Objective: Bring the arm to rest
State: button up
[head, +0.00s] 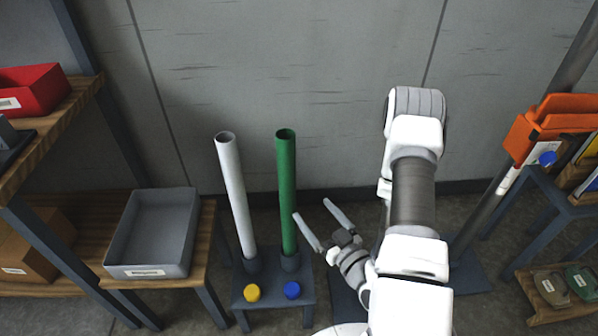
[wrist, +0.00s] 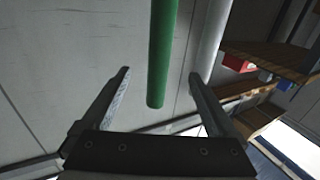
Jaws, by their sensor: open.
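My gripper (head: 316,224) is open and empty in the head view, just right of the green pole (head: 287,190). Its two fingers are spread apart in the wrist view (wrist: 158,85). The green pole (wrist: 162,50) shows between and beyond the fingers there, and I cannot tell how far off it is. My white arm hangs bent at the right of centre in the head view and hides part of the floor and wall.
A white pole (head: 234,195) stands left of the green one on a dark stand (head: 274,283) with a yellow cap (head: 252,293) and a blue cap (head: 292,290). A grey bin (head: 153,235) sits on a wooden table. Shelving is at left; an orange holder (head: 520,138) is at right.

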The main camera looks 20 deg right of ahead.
jog(key=w+r+n+g+h, duration=0.1)
jog(key=w+r+n+g, duration=0.25)
jog(key=w, duration=0.35)
jog(key=d+r+m+g+h, duration=0.2)
jog(key=d+r+g+h, duration=0.15)
jog(key=r, duration=0.45)
jog(key=s+a+r+m+g, duration=0.2)
jog(key=s+a+r, duration=0.2)
jog(key=s+r, duration=0.5)
jog(key=s+a+r+m+g, duration=0.3)
jog(key=s+r, duration=0.2)
jog(key=s, duration=0.9)
notch_tip(320, 180, up, 16)
jog(key=p, duration=1.5)
jog(key=shift+w+a+f+p, duration=0.2)
jog(key=shift+w+p, duration=0.1)
jog(key=shift+p, duration=0.1)
jog(key=shift+n, duration=0.25)
